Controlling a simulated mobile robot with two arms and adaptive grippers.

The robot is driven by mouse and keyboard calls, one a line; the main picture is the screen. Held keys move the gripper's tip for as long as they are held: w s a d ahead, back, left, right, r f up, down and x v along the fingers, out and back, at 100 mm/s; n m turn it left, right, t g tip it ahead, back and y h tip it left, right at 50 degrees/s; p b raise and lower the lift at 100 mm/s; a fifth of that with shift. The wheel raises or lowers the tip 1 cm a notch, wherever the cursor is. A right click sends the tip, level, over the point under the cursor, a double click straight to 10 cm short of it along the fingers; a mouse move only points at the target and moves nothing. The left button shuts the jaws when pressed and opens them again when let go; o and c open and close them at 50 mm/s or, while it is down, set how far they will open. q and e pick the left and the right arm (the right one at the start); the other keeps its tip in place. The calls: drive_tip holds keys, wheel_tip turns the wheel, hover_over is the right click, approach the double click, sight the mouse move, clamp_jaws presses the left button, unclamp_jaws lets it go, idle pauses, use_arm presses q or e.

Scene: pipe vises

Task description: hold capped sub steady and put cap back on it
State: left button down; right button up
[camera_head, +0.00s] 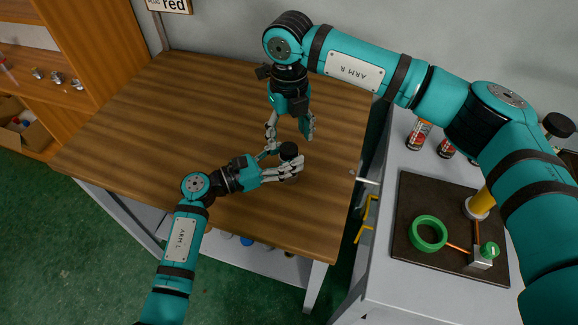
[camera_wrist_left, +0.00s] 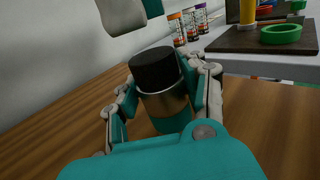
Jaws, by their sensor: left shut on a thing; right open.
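My right gripper (camera_head: 290,134) is open and empty, pointing down just behind the sub. Part of it shows above the cap in the left wrist view. The sub's lower end is hidden by my left gripper.
The wooden table (camera_head: 130,130) is otherwise clear. To the right, a grey bench holds a dark board (camera_head: 415,205) with a green ring (camera_head: 429,233) and a yellow cylinder (camera_head: 482,202). Several small jars (camera_head: 418,133) stand behind it. A wooden shelf (camera_head: 85,45) stands at left.

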sight(289, 148)
drive_tip(key=shift+r, duration=0.1)
drive_tip(key=shift+c, duration=0.4)
wheel_tip(289, 148, up, 3)
drive_tip(key=shift+r, duration=0.15)
wheel_tip(289, 148, down, 8)
drive_tip(key=shift+f, duration=0.1)
